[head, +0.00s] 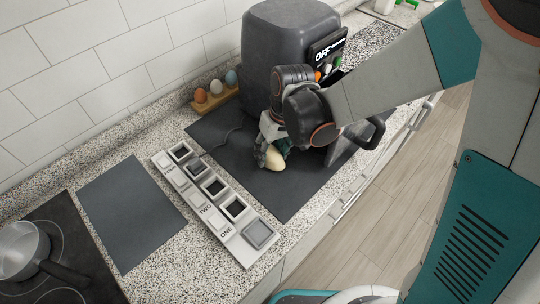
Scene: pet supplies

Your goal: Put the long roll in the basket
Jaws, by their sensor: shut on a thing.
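My gripper (268,145) is in front of the dark grey air fryer (283,38), pointing down over the dark mat. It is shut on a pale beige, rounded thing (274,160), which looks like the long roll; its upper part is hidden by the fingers. I cannot tell whether the roll touches the mat. The basket (345,155) seems to be the grey drawer at the fryer's front, right of my gripper, with a dark handle (378,134). My arm hides much of it, and its inside does not show.
A wooden holder (215,104) with coloured eggs stands left of the fryer. A panel of labelled square buttons (205,205) lies left of the dark mat (280,200). Farther left are a bare grey mat (130,215) and a pan (22,250) on a black hob.

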